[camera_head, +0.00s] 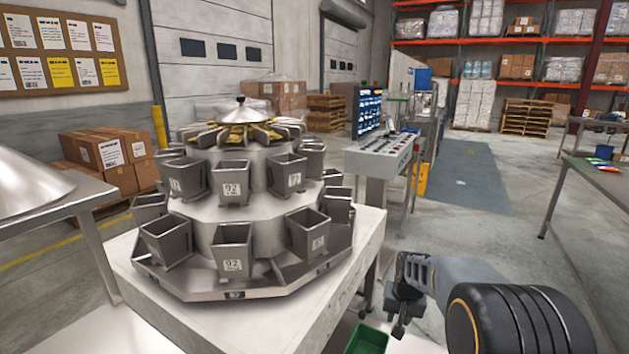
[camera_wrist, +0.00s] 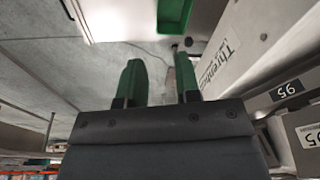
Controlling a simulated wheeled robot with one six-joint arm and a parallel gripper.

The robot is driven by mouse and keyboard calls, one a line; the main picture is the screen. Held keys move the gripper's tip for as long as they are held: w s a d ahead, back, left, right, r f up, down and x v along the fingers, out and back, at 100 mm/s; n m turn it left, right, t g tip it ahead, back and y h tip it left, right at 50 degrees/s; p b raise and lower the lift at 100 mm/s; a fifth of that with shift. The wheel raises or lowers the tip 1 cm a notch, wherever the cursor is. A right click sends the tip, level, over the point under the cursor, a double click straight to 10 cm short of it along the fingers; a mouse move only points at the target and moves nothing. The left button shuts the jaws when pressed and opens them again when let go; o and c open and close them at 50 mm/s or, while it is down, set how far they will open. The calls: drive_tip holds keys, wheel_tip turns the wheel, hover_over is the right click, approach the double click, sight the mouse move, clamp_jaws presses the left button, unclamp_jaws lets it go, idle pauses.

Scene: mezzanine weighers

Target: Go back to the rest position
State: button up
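My gripper (camera_head: 396,312) hangs at the lower right of the head view, to the right of the multihead weigher (camera_head: 215,240). In the wrist view, its two green fingers (camera_wrist: 160,78) stand apart with nothing between them, so it is open and empty. The weigher is a round, tiered metal machine with several numbered buckets, standing on a pale cabinet (camera_head: 347,300). A green bin (camera_head: 367,341) lies below my gripper at the bottom edge of the head view, partly cut off. It also shows at the top of the wrist view (camera_wrist: 173,14).
The weigher's numbered metal side is close on the right of the wrist view. A control console (camera_head: 385,155) stands behind my gripper. A metal table (camera_head: 603,178) is at the right, another (camera_head: 85,195) at the left. Open floor (camera_head: 480,240) lies between console and right table.

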drive_tip(key=s+a+r+n+t+p, duration=0.1)
drive_tip(key=s+a+r+p, duration=0.1)
drive_tip(key=s+r+p, duration=0.4)
drive_tip(key=s+a+r+n+p, duration=0.2)
drive_tip(key=s+r+p, duration=0.4)
drive_tip(key=s+r, duration=0.9)
wheel_tip(320, 180, up, 2)
drive_tip(key=shift+a+r+t+p, duration=0.1)
drive_tip(key=shift+a+t+p, duration=0.25)
drive_tip(key=shift+a, duration=0.3)
drive_tip(key=shift+s+a, duration=0.1)
drive_tip(key=shift+a, duration=0.05)
